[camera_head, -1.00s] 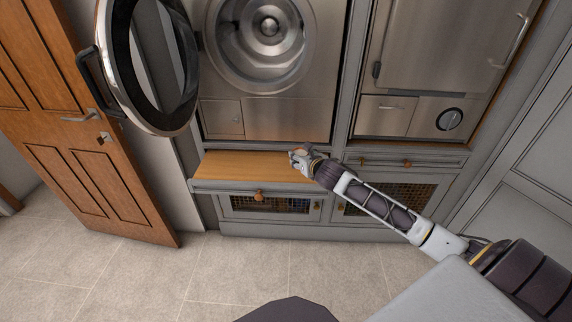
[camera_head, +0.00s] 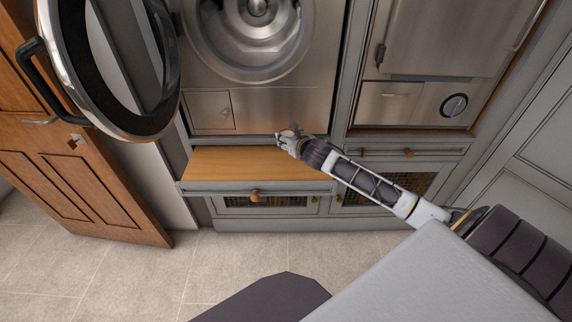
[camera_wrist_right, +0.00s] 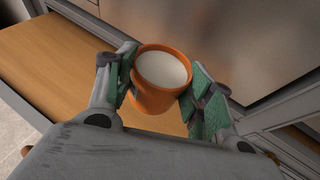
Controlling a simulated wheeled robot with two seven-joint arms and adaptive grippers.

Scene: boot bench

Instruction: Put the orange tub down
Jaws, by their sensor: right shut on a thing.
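The orange tub (camera_wrist_right: 155,100) is a small round pot with a pale, whitish top, seen in the right wrist view. My right gripper (camera_wrist_right: 160,88) is shut on it, with a green-padded finger on each side. The tub appears upright over the pulled-out wooden board (camera_wrist_right: 50,75); I cannot tell whether its base touches the board. In the head view my right gripper (camera_head: 288,140) is at the board's right back end, close to the steel machine front, and mostly hides the tub. My left gripper is not in view.
A wooden door (camera_head: 85,170) stands further left.

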